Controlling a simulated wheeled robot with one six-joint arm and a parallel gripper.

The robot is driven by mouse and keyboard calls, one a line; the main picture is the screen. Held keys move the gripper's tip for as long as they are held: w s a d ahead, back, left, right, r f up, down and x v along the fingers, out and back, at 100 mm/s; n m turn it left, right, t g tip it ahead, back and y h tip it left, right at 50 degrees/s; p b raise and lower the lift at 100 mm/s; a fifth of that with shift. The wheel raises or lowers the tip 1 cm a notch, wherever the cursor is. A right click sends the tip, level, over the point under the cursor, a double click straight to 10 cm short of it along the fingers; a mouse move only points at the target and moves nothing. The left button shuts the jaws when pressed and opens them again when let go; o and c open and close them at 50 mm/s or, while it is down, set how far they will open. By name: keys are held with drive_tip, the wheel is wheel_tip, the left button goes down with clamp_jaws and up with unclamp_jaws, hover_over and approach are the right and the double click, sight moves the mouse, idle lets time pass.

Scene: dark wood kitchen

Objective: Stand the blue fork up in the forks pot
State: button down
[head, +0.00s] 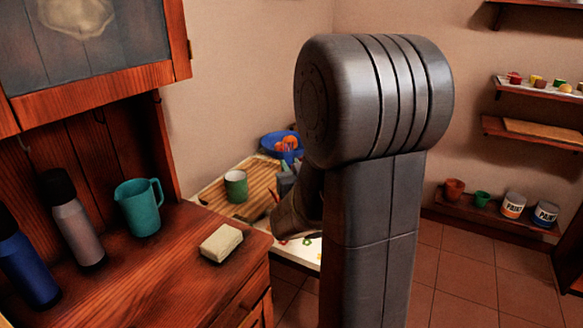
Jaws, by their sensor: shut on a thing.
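My own large grey arm links fill the middle of the head view and hide much of the worktop behind them. A dark, tapered part of my arm reaches down and left over the far worktop. I cannot make out my gripper's fingers, and I see nothing held in them. I cannot make out the blue fork. A green mug-like pot (236,186) stands upright on a slatted wooden board (212,195); I cannot tell whether it is the forks pot. A small grey shape beside my arm, under the blue bowl, is too hidden to name.
A blue bowl (270,143) with orange things stands at the back of the far worktop. On the near wooden counter are a teal jug (139,208), a pale block (221,244), a grey bottle (77,235) and a blue bottle (27,262). Shelves (540,133) hang at right above open floor.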

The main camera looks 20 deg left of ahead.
drive_tip(key=shift+f+b, duration=2.9)
drive_tip(key=shift+b, duration=0.1)
drive_tip(key=c, duration=1.2)
unclamp_jaws()
drive_tip(key=shift+o, duration=0.2)
drive_tip(key=v, duration=1.3)
drive_tip(key=shift+s+d, duration=0.25)
drive_tip(key=shift+s, duration=0.05)
drive_tip(key=r+p+x, duration=0.1)
drive_tip(key=x, duration=1.2)
drive_tip(key=shift+w+a, duration=0.3)
